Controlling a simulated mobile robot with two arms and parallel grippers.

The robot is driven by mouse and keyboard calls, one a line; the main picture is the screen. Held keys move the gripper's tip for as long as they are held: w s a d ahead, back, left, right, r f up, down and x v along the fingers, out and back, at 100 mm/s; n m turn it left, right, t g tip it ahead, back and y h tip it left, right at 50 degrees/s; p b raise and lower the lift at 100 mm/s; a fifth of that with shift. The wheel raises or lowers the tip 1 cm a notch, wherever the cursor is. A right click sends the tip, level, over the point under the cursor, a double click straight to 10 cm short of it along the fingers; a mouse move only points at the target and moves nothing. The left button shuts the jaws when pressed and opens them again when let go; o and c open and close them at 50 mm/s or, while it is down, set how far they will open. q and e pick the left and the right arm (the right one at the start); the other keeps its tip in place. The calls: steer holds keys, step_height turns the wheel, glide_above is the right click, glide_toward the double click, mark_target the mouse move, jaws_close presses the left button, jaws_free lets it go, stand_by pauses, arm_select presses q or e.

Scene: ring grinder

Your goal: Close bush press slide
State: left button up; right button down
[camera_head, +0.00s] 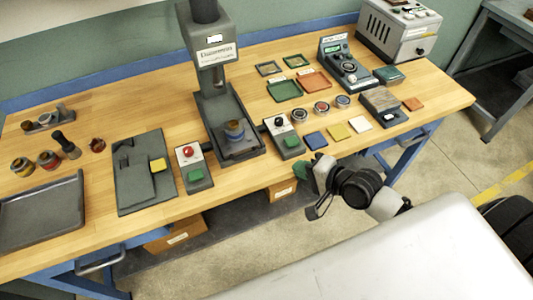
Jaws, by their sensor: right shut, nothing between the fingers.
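The grey bush press (212,45) stands at the back middle of the bench with a printed label on its head. Its dark slide (221,108) reaches forward from under the head toward the front of the bench. A small bush (235,131) with blue and brown bands stands upright on a plate near the slide's front end. My right gripper (314,181) is at the front edge of the bench, right of and apart from the slide. It is shut and empty, and its fingertips are small and hard to make out. My left gripper is out of view.
Control boxes with a red button (188,152) and a black knob (279,123) flank the slide's front. Coloured squares (338,132), trays and instruments fill the right side. Bare wood shows along the front edge.

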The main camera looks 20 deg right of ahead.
mark_target(257, 151)
steer(key=x, duration=0.4)
steer(key=p+x, duration=0.1)
steer(key=x, duration=0.3)
steer(key=r+p+x, duration=0.1)
steer(key=x, duration=0.3)
steer(key=shift+w+a+f, duration=0.1)
steer(key=shift+w+f, duration=0.05)
steer(key=shift+w, duration=0.2)
steer(key=shift+w+a+f, duration=0.15)
steer(key=shift+w+a, duration=0.05)
steer(key=shift+w, duration=0.1)
